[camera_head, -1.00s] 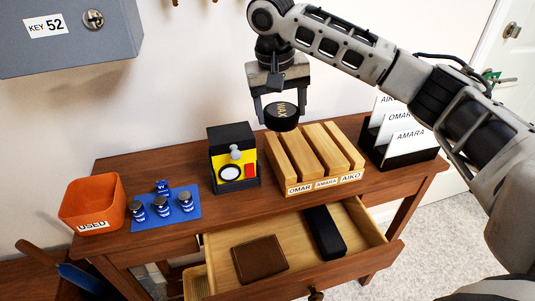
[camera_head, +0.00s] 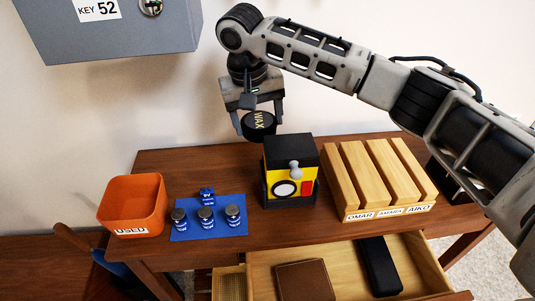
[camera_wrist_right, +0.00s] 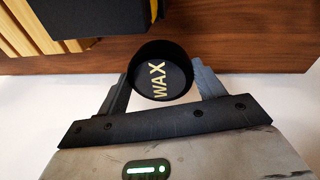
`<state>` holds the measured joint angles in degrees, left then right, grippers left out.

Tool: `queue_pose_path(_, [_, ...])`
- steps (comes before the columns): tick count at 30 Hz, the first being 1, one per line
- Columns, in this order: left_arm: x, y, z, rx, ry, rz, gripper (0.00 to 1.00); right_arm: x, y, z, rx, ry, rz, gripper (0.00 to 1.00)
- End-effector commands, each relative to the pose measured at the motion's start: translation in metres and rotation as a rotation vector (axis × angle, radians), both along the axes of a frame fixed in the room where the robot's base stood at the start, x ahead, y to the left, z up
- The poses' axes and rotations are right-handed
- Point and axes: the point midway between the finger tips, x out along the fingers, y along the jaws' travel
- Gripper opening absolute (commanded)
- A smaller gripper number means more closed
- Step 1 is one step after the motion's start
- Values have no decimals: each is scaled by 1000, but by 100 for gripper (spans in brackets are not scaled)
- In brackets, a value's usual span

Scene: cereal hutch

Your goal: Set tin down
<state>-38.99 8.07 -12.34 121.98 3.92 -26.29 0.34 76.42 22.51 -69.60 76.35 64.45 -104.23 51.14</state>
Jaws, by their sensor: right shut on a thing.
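A round black tin marked WAX (camera_head: 259,125) is held in my right gripper (camera_head: 259,118), whose fingers are shut on its sides. The tin is in the air behind and a little left of the yellow and black box (camera_head: 291,175) on the wooden table (camera_head: 170,160). In the right wrist view the WAX tin (camera_wrist_right: 160,76) sits between the two fingertips (camera_wrist_right: 160,82), with the table surface beyond it. My left gripper is not in view.
A slotted wooden rack (camera_head: 380,180) with name labels stands right of the box. A blue mat (camera_head: 208,232) with small items and an orange USED bin (camera_head: 133,204) are at left. The open drawer (camera_head: 340,260) holds a brown wallet (camera_head: 304,281) and a black case (camera_head: 378,266). The table behind the mat is clear.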

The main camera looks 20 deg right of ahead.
Motion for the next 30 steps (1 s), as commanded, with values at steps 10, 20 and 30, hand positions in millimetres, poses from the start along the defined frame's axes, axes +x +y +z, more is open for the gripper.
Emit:
queue_pose_path(10, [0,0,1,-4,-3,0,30,0,0,-59,0,-1,-1,44])
queue_pose_path(20, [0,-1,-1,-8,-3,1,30,0,0,-96,-1,0,0,44])
queue_pose_path(30, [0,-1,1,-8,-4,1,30,0,0,-100,0,-1,-1,44])
